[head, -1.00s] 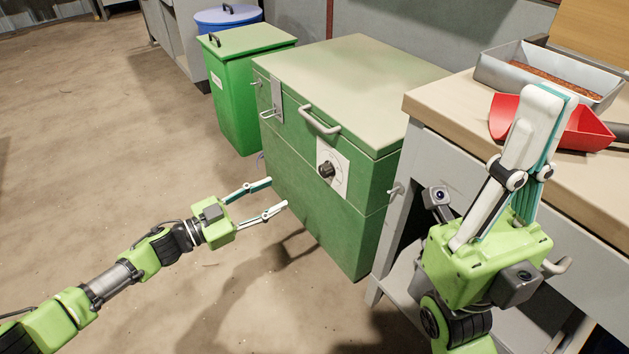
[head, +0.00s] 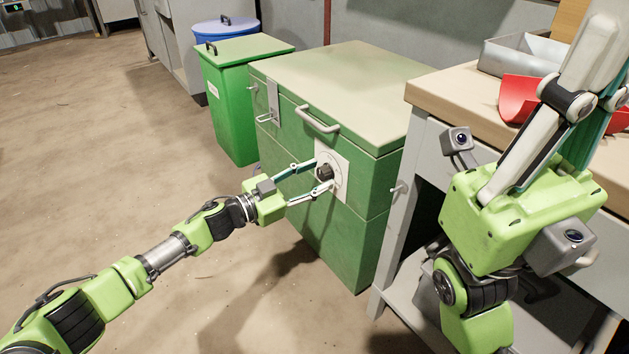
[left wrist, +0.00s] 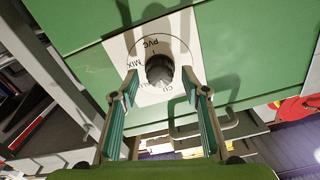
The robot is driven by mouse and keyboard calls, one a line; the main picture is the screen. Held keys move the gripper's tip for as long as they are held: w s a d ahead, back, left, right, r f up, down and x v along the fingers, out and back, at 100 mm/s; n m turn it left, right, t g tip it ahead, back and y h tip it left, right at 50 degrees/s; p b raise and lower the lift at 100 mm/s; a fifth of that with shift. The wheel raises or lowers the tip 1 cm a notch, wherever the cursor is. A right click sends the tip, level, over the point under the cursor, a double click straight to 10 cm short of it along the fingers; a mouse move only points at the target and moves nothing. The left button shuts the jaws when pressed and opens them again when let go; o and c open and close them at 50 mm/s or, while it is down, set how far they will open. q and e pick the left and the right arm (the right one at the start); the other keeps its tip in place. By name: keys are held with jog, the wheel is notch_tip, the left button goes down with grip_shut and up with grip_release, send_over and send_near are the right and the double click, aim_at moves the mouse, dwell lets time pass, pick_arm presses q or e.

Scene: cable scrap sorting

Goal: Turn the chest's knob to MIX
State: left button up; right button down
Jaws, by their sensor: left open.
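The green chest (head: 290,105) stands beside the workbench. On its front a dark round knob (head: 324,172) sits on a white dial plate (head: 338,160). The left wrist view shows the knob (left wrist: 160,69) inside a printed ring; PVC, MIX and CU can be read around it. Which label the knob points at is unclear. My left gripper (head: 323,174) is open, its fingertips either side of the knob at the plate; contact cannot be told. My right gripper (head: 590,75) is raised over the bench, fingers pointing up and cut off by the frame's edge.
A chest handle (head: 317,120) and a latch (head: 271,105) are close to the dial. A green bin (head: 228,110) and a blue bin (head: 224,24) stand behind at left. The bench (head: 450,95) holds a red scoop (head: 520,97) and a metal tray (head: 510,55). Floor at left is clear.

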pick_arm(q)
jog(key=c, duration=1.1)
